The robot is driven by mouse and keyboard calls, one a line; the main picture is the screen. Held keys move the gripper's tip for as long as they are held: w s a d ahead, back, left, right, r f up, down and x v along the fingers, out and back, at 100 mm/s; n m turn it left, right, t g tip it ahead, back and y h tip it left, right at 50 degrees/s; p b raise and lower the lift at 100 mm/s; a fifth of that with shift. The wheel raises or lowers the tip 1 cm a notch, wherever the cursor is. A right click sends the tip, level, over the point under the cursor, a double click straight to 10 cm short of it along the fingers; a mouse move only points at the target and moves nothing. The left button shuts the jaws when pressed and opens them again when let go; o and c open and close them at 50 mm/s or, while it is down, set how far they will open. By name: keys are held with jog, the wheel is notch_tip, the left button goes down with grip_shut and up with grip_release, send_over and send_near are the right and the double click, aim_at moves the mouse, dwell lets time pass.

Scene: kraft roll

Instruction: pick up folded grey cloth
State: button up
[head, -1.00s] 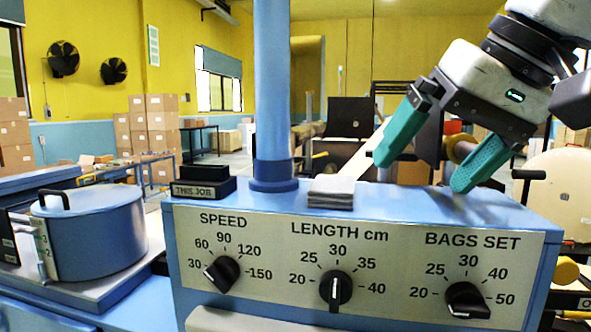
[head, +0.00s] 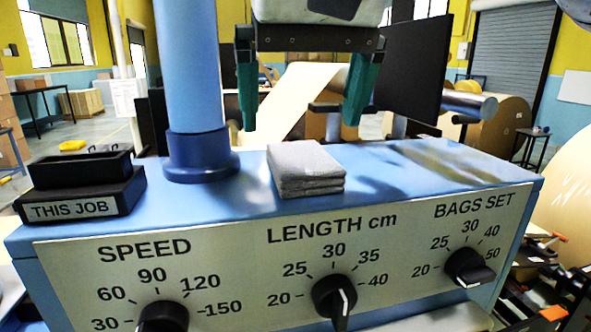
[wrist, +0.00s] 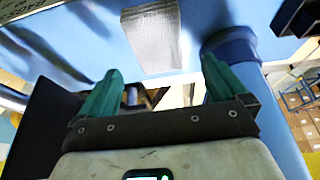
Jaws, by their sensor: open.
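The folded grey cloth (head: 304,168) lies in a small flat stack on top of the blue control box (head: 420,165), near its front edge and right of the blue post. It also shows in the wrist view (wrist: 153,38), beyond the fingertips. My gripper (head: 298,128) has two green fingers spread apart with nothing between them. In the head view it is above and a little behind the cloth, pointing down. In the wrist view my gripper (wrist: 158,75) is apart from the cloth, which lines up roughly between the two fingers.
A blue post (head: 198,90) stands just left of the cloth. A black holder labelled THIS JOB (head: 82,185) sits at the box's left end. Dials, including the LENGTH knob (head: 335,297), are on the front panel. The box top right of the cloth is clear.

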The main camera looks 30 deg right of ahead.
aim_at(302, 154)
jog(key=b+x, duration=0.2)
jog(key=x, duration=0.1)
jog(key=b+x, duration=0.1)
jog(key=shift+s+f, duration=0.3)
jog(key=shift+f, duration=0.15)
jog(key=shift+w+f, duration=0.25)
jog(key=shift+f, duration=0.15)
jog(key=shift+r, duration=0.1)
jog(key=c, duration=1.1)
